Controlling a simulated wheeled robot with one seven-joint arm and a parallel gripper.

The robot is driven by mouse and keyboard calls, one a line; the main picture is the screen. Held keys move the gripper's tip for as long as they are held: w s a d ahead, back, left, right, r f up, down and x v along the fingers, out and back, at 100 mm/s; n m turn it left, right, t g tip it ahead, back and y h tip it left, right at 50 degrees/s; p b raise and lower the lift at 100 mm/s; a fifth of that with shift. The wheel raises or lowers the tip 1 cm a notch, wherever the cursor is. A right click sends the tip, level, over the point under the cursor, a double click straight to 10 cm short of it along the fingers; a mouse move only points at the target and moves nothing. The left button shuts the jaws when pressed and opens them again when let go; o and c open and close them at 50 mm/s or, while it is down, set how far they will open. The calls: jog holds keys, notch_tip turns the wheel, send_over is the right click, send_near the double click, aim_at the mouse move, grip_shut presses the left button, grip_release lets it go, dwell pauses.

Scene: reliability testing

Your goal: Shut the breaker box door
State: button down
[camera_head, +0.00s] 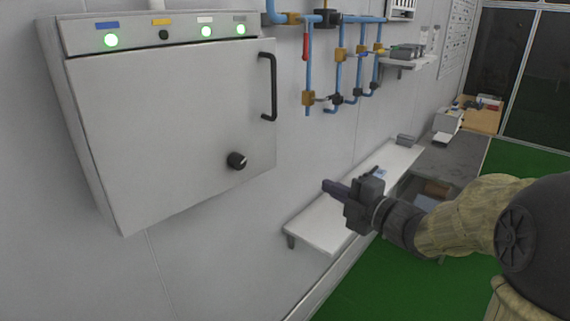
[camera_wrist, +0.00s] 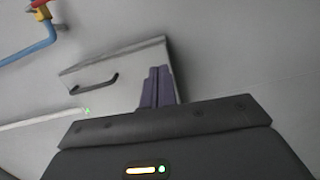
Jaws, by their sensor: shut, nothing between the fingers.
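The grey breaker box (camera_head: 85,140) is on the wall at the left of the head view. Its flat door (camera_head: 170,130) has a black vertical handle (camera_head: 268,87) near the right edge and a black knob (camera_head: 237,161) low down. The door's right edge juts past the top strip, so it looks slightly ajar; the gap itself is hidden. My gripper (camera_head: 326,186) is shut and empty, right of and below the door, apart from it.
Blue pipes (camera_head: 338,60) with a red lever (camera_head: 305,46) run along the wall right of the box. A white shelf (camera_head: 320,222) lies beneath my gripper, with a grey counter (camera_head: 455,150) beyond. The wall between box and shelf is clear.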

jog(key=shift+s+a+r+n+y, duration=0.3)
jog(key=shift+r+n+y, duration=0.1)
jog(key=shift+n, duration=0.3)
jog(key=p, duration=0.7)
send_near(276, 161)
jog(key=x, duration=0.5)
jog(key=shift+w+a+r, duration=0.1)
jog(key=shift+w+r, duration=0.05)
jog(key=shift+r, duration=0.2)
jog(key=shift+w+a+f+p, duration=0.15)
jog(key=shift+w+a+p, duration=0.25)
jog(key=shift+w+a, duration=0.15)
